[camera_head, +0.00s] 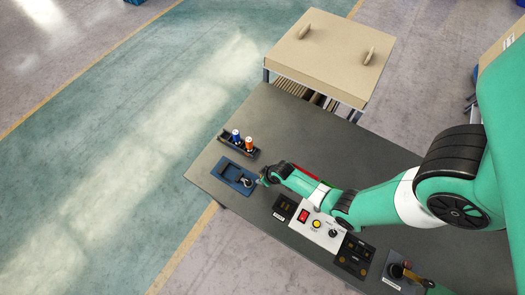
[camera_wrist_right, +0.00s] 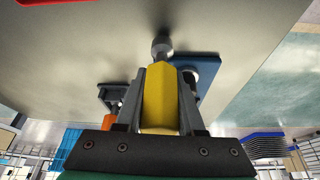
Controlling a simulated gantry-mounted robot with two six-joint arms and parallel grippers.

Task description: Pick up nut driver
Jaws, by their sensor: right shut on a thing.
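My right gripper (camera_head: 263,181) is low over the dark table, just right of the blue tray. In the right wrist view its fingers (camera_wrist_right: 160,84) are closed on both sides of a yellow handle with a grey metal shaft, which looks like the nut driver (camera_wrist_right: 159,100). The metal end points away from the wrist, close to the table surface; I cannot tell whether it touches. In the head view the yellow handle is hidden by the gripper. My left gripper is not in view.
The blue tray (camera_head: 222,175) has a small grey metal part. A control box (camera_head: 318,228) with red and yellow buttons stands under my right arm. A beige lidded box (camera_head: 325,50) is at the back.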

